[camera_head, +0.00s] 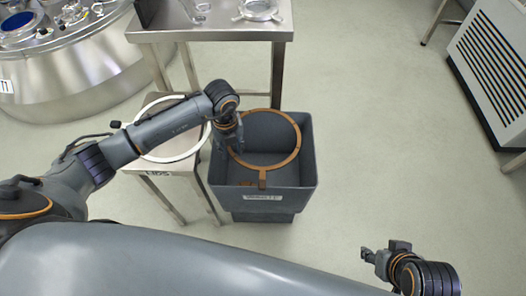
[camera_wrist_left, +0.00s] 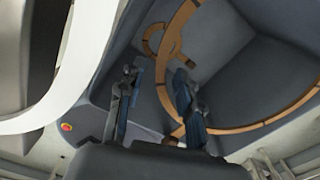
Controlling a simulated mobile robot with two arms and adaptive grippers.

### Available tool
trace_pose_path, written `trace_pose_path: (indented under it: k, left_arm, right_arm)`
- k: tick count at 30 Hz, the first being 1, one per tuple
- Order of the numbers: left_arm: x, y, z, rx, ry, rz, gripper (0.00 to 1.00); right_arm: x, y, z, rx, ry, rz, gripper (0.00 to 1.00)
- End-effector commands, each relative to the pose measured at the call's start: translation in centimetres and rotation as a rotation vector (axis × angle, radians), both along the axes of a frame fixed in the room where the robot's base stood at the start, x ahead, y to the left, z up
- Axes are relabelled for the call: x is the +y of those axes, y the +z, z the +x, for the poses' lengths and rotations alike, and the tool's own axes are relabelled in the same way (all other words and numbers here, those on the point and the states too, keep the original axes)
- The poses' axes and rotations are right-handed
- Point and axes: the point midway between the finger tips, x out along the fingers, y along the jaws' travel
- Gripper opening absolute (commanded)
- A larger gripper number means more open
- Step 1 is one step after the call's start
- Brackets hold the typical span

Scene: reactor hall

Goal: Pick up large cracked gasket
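A large brown ring gasket (camera_head: 298,146) with dark marks along its band is inside the grey bin (camera_head: 308,165); I cannot make out a crack. A short tab shows at its near side. In the left wrist view, the brown band (camera_wrist_left: 168,48) passes behind and between the fingers, closest to the right-hand one. My left gripper (camera_head: 232,148) is at the ring's left side; its fingers (camera_wrist_left: 158,85) stand apart, and contact cannot be told. My right gripper (camera_head: 369,254) is away at the lower right, over the floor, too small to tell its opening.
A white ring (camera_head: 148,153) lies on a small metal stool (camera_head: 150,184) left of the bin, partly under my left arm. A smaller brown ring shape (camera_wrist_left: 149,38) shows in the bin. A steel table (camera_head: 225,30) stands behind.

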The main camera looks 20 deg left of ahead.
Motion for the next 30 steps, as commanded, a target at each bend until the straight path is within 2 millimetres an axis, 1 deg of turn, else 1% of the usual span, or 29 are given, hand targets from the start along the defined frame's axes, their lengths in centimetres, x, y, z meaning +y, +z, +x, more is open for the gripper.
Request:
trace_pose_path:
  k: [4, 5, 6, 8, 9, 25, 28, 30]
  left_arm:
    - [0.0, 0.0, 0.0, 0.000, 0.000, 0.000, 0.35]
    - [0.0, 0.0, 0.0, 0.000, 0.000, 0.000, 0.29]
    - [0.0, 0.0, 0.0, 0.000, 0.000, 0.000, 0.21]
    - [0.0, 0.0, 0.0, 0.000, 0.000, 0.000, 0.08]
    - [0.0, 0.0, 0.0, 0.000, 0.000, 0.000, 0.00]
    - [0.0, 0.2, 0.0, -0.002, 0.000, -0.001, 0.00]
    - [0.0, 0.8, 0.1, -0.004, 0.000, -0.002, 0.00]
    - [0.0, 1.7, 0.1, -0.003, 0.000, -0.001, 0.00]
  right_arm:
    - [0.0, 0.0, 0.0, 0.000, -0.001, 0.001, 0.40]
    - [0.1, 0.0, 0.0, 0.000, -0.001, 0.001, 0.40]
    - [0.1, 0.0, 0.0, 0.000, -0.001, 0.001, 0.40]
    - [0.1, 0.0, 0.0, 0.000, 0.000, 0.002, 0.40]
    - [0.1, 0.0, 0.0, 0.000, -0.001, 0.003, 0.40]
    - [0.1, 0.0, -0.1, 0.003, -0.001, 0.002, 0.40]
    - [0.0, 0.1, -0.4, 0.018, -0.002, 0.000, 0.40]
    - [-0.1, 0.3, -0.8, 0.039, -0.002, -0.004, 0.40]
